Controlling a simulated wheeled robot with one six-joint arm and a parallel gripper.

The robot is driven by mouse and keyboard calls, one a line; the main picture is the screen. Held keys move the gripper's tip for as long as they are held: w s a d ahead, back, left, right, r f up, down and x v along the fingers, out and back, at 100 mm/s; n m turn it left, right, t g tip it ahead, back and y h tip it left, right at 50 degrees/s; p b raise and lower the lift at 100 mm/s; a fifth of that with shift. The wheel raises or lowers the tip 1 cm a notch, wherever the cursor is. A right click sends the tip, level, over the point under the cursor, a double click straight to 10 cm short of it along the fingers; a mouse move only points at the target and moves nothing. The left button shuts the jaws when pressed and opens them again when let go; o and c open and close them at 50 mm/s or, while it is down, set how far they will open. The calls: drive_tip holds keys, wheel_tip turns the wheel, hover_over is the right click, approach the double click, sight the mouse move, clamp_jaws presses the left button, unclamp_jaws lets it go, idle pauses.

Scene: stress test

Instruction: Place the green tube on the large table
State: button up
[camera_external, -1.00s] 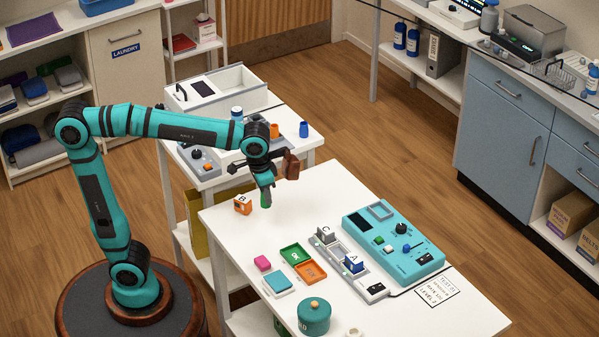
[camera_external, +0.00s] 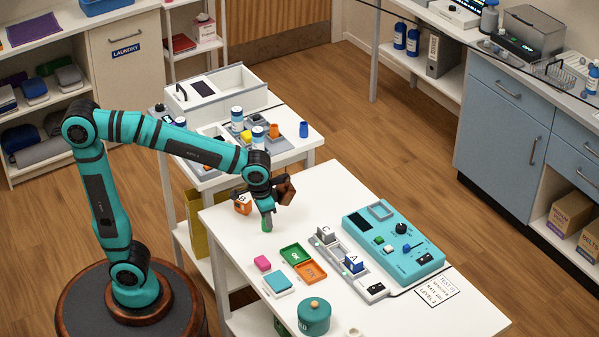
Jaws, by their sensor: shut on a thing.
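My gripper (camera_external: 268,211) is shut on the green tube (camera_external: 267,225) and points down over the left back part of the large white table (camera_external: 330,191). The tube's lower part shows below the fingers, upright. I cannot tell whether its bottom touches the tabletop or hangs just above it.
An orange block (camera_external: 242,207) marked B stands close left of my gripper. The back right tabletop is clear. A smaller table (camera_external: 205,183) adjoins behind.

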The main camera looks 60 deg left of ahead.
drive_tip(key=o, duration=0.9)
drive_tip(key=shift+f, duration=0.1)
drive_tip(key=shift+o, duration=0.2)
wheel_tip(320, 180, up, 12)
drive_tip(key=s, duration=0.1)
drive_tip(key=shift+s+a, duration=0.15)
drive_tip(key=shift+s, duration=0.05)
